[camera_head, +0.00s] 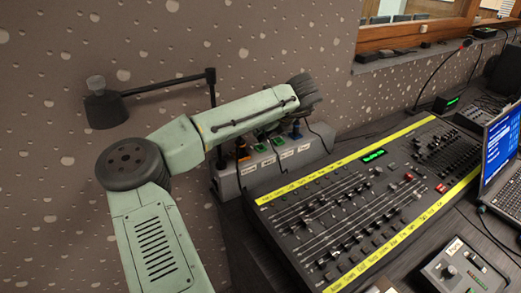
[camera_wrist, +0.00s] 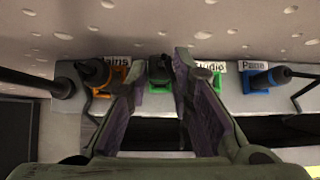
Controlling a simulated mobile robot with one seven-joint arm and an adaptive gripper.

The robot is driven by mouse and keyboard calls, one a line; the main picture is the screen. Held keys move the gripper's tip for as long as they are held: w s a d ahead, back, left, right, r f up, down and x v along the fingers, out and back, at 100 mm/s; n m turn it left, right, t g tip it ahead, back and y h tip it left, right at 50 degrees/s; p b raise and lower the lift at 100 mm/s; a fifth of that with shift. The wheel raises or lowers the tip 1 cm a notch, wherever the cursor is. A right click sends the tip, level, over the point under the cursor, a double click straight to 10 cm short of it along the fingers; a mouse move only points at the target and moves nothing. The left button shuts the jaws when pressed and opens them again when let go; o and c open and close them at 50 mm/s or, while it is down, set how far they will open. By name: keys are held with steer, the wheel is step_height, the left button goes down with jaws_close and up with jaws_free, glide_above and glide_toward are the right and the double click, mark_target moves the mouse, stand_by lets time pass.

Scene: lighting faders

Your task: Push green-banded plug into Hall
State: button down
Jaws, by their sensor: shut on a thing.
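In the wrist view my gripper (camera_wrist: 159,65) is shut on a dark plug (camera_wrist: 160,66), which shows between the fingertips. Green (camera_wrist: 160,80) shows right around and below the plug; I cannot tell its band from a socket frame behind it. How deep the plug sits is not visible. Another green socket (camera_wrist: 208,82) is partly covered by the right finger, under a label partly reading "udio". No label reading Hall can be made out.
A mixing desk (camera_head: 350,215) lies in front of the box. A laptop (camera_head: 503,145) stands at far right.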

steer(key=shift+f, duration=1.5)
stand_by(2.0)
steer(key=c, duration=1.3)
jaws_free()
steer(key=shift+c, duration=0.2)
steer(key=shift+c, duration=1.1)
steer(key=v, duration=0.7)
